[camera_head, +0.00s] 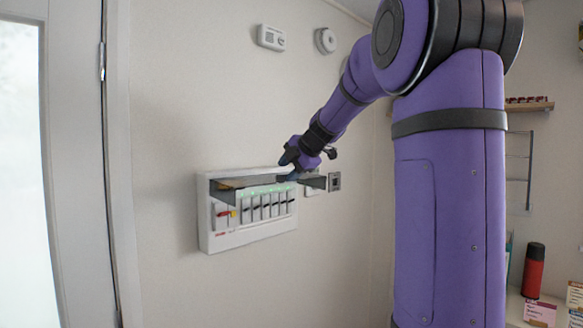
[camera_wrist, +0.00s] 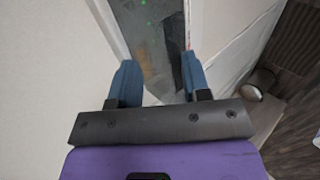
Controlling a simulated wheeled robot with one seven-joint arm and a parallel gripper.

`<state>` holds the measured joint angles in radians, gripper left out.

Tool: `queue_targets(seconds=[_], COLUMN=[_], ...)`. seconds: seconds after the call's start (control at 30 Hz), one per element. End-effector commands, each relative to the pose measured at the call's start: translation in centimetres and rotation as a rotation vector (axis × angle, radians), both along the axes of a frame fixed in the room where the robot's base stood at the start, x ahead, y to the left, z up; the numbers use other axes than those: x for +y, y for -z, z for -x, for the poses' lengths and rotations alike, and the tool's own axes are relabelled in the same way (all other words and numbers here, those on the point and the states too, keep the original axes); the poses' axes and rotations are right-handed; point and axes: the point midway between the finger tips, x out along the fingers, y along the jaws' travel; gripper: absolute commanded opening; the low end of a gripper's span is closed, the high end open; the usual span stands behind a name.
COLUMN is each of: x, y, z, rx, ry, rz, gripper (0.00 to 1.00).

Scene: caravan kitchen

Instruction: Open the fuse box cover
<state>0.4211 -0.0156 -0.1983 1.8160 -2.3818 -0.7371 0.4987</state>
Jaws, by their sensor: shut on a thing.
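The white fuse box (camera_head: 246,238) is on the wall in the head view, its row of dark switches, one red switch and green lights uncovered. Its grey, see-through cover (camera_head: 238,184) stands swung up, sticking out from the top of the box roughly level. My gripper (camera_head: 288,172) is at the right part of the cover and is shut on it. In the wrist view the blue fingers of my gripper (camera_wrist: 162,82) are on either side of the dark see-through cover (camera_wrist: 158,50). The exact contact is hard to see.
A small wall switch (camera_head: 334,181) is just right of the box. A thermostat (camera_head: 270,37) and a round detector (camera_head: 325,40) are higher up. A door frame (camera_head: 118,180) is at left. A red canister (camera_head: 533,272) stands on a counter at lower right.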

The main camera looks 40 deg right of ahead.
Motion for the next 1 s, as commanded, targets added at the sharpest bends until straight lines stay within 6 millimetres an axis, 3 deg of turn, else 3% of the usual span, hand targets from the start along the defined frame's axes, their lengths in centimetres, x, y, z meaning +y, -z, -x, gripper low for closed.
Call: queue_targets(seconds=[0.17, 0.37, 0.8, 1.0], x=[0.6, 0.5, -0.1, -0.3], y=[0.3, -0.5, -5.7, -6.9], z=[-0.6, 0.3, 6.9, 8.5], rx=[0.002, 0.0, -0.006, -0.006], ry=[-0.011, -0.009, -0.001, 0.0], rz=[-0.006, -0.005, 0.001, 0.0], gripper=[0.3, 0.3, 0.3, 0.3])
